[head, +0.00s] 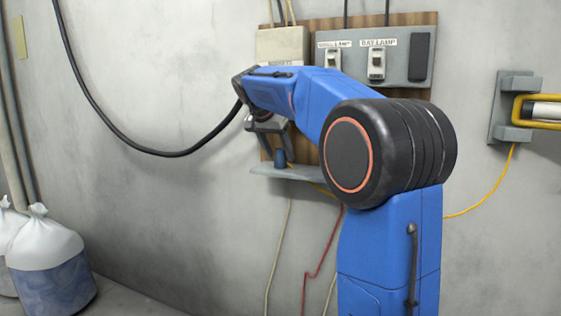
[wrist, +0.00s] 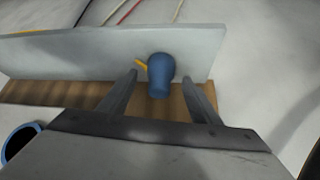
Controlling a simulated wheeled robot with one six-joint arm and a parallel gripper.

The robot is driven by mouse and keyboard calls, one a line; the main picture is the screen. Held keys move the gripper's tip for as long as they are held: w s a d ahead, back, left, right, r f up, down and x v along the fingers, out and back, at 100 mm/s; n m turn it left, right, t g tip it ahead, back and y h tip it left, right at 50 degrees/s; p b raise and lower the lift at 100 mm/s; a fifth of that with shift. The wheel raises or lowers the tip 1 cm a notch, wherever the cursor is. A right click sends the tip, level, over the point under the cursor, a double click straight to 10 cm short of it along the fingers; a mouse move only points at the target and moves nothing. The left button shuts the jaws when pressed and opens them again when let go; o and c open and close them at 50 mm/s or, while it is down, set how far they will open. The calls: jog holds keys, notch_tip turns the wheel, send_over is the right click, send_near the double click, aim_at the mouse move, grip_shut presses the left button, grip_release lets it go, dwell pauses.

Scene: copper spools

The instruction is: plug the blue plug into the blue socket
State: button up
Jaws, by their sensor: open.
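The blue plug (head: 280,157) stands on a small grey shelf (head: 290,172) below the switch boxes. In the wrist view the plug (wrist: 160,72) shows between the two fingers of my gripper (wrist: 159,80), with a gap on each side. My gripper (head: 271,142) is open and holds nothing. A round dark opening with a blue rim (wrist: 20,142) at the lower left of the wrist view looks like the blue socket. In the head view my arm hides that spot.
A grey switch box (head: 391,66) and a beige box (head: 282,45) sit on a wooden board above the shelf. A black cable (head: 150,151) hangs at left. A wall bracket (head: 507,105) is at right. White bags (head: 45,250) stand on the floor.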

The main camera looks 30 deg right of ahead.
jog(key=shift+f, duration=0.15)
jog(key=c, duration=1.1)
jog(key=shift+r, duration=0.2)
jog(key=shift+s+a+r, duration=0.1)
jog(key=shift+a+r, duration=0.05)
jog(key=shift+a, duration=0.05)
jog(key=s+a, duration=0.2)
jog(key=a, duration=0.3)
jog(key=s+a, duration=0.3)
jog(key=a, duration=0.2)
jog(key=s+a, duration=0.3)
jog(key=a, duration=0.2)
jog(key=shift+a, duration=0.3)
